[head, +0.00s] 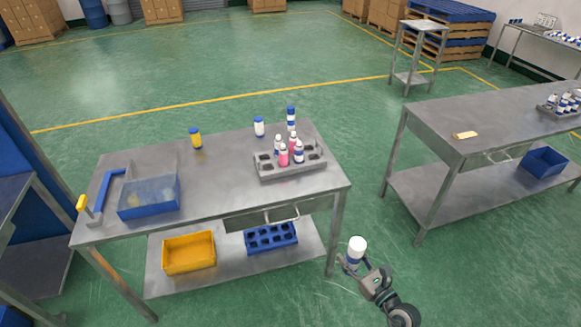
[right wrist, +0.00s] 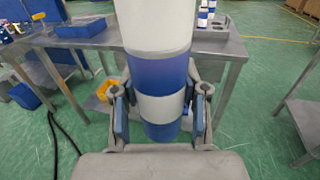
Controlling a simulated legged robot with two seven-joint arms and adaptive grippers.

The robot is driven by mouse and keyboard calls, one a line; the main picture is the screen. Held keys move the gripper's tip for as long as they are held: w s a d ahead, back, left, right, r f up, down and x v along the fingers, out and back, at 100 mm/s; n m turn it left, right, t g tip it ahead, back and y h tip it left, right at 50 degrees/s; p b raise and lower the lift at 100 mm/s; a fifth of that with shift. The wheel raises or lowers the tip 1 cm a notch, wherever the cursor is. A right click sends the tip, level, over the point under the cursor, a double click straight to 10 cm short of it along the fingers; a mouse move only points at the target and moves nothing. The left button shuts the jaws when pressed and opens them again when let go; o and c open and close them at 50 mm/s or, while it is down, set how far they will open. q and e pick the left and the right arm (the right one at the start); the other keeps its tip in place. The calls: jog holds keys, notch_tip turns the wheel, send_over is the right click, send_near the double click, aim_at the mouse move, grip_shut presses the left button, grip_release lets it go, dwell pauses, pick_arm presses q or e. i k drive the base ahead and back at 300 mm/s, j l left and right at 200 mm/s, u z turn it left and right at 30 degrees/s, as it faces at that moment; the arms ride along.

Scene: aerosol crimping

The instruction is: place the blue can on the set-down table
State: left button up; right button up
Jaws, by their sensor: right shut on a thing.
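The blue can (head: 356,248) is in my right gripper (head: 353,266), in front of the near table's right front corner and over open floor. In the right wrist view the can (right wrist: 158,72) stands upright between the two fingers, with a white top and blue and white bands. The gripper (right wrist: 160,108) is shut on its lower part. Several tables are in view; no label shows which is the set-down table. A small tall table (head: 427,25) with a bare top stands at the back right. My left gripper is not in view.
The near table (head: 225,190) bears a grey rack (head: 268,174) with bottles, a blue bin (head: 150,207), a yellow can (head: 195,138) and other cans. A longer table (head: 470,110) stands at right. Green floor is clear between them.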

aim_at(234, 188)
jog(key=i+j+u, duration=0.15)
jog(key=i+j, duration=0.55)
jog(key=j, duration=0.25)
jog(key=i+j+u, duration=0.15)
jog(key=i+j, duration=0.6)
jog(key=j, duration=0.15)
